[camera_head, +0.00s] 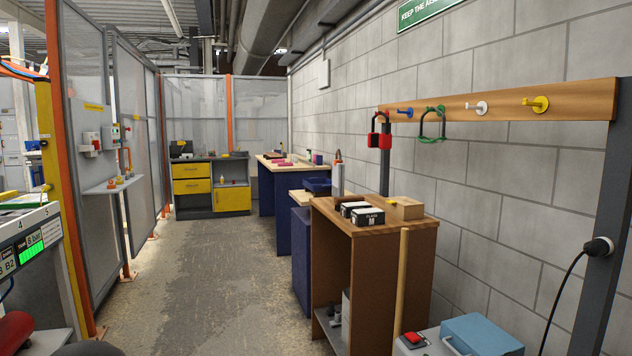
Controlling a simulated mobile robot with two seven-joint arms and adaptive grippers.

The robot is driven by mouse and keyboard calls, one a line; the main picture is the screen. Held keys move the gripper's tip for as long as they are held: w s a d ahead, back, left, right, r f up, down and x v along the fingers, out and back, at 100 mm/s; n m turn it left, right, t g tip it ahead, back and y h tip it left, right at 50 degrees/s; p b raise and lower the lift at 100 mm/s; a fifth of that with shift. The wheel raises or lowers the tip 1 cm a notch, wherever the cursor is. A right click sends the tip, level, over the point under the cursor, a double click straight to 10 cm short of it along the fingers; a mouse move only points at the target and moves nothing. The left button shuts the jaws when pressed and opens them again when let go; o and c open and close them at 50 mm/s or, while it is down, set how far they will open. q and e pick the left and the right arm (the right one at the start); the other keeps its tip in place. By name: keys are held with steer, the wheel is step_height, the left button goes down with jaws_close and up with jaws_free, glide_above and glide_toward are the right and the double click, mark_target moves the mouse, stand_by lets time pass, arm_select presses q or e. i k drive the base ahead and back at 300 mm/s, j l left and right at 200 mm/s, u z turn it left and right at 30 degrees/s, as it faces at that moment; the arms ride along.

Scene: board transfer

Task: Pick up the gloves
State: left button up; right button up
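No loose gloves can be clearly made out. Black-and-white boxes (368,217) lie on top of the brown wooden cabinet (392,231), right of centre; the front one has small print and what looks like an M, too small to read surely. A cardboard-brown box (404,208) sits just right of them. I cannot tell whether the boxes hold gloves. Neither of my grippers is in view.
A hook rail (500,103) on the right holds red-black (380,136) and green (433,124) earmuff-like items. A wooden pole (400,282) stands before the cabinet. A blue case (481,335) is bottom right. The middle floor (215,280) is clear.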

mark_target(338, 167)
steer(key=i+u, duration=0.1)
steer(key=u, duration=0.7)
steer(key=i, duration=2.3)
steer(key=i+j+z, duration=0.1)
steer(key=i, duration=2.2)
steer(key=i+z, duration=0.2)
steer(key=z, duration=0.25)
steer(key=i+j+z, duration=0.1)
steer(key=z, duration=0.35)
steer(key=i+j+z, duration=0.2)
steer(key=z, duration=0.2)
steer(key=i+j+z, duration=0.1)
steer(key=z, duration=0.35)
steer(key=i+j+z, duration=0.1)
steer(key=j+z, duration=0.2)
steer(key=z, duration=0.15)
